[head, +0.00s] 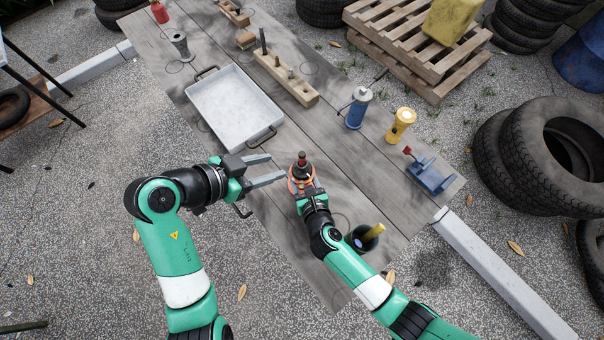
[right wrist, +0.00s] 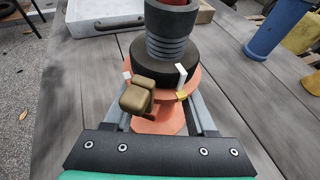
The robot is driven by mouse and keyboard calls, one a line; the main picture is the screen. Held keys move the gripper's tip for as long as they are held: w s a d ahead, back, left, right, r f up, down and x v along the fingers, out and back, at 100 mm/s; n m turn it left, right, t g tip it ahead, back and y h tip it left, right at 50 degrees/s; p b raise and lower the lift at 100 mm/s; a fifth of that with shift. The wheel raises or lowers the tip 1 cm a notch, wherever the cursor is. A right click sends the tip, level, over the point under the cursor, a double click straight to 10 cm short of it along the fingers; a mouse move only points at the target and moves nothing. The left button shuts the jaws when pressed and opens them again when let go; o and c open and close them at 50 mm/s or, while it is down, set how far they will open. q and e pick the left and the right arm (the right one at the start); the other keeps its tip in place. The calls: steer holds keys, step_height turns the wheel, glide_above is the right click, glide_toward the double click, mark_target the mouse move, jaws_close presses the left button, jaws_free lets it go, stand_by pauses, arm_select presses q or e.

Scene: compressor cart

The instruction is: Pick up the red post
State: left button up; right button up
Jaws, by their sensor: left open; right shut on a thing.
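A red post (head: 301,156) stands upright in a dark ribbed socket (right wrist: 172,32) on a black ring and an orange stand (right wrist: 172,118). Only the post's lower end (right wrist: 190,2) shows at the top edge of the right wrist view. My right gripper (head: 307,190) is shut on the orange stand, with its fingers on either side below the black ring. A brown knob (right wrist: 137,96) sits at the stand's near side. My left gripper (head: 277,168) is open and empty, its fingers pointing right toward the post and stand, just left of them.
A grey tray (head: 232,138) lies left of centre on the plank table. A wooden block with pegs (head: 299,91), a blue canister (head: 357,110), a yellow flashlight (head: 400,126) and a blue bracket (head: 431,177) stand beyond. A dark cup (head: 363,240) stands near my right arm.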

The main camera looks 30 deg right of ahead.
jaws_close()
arm_select(q)
steer(key=shift+o, duration=0.5)
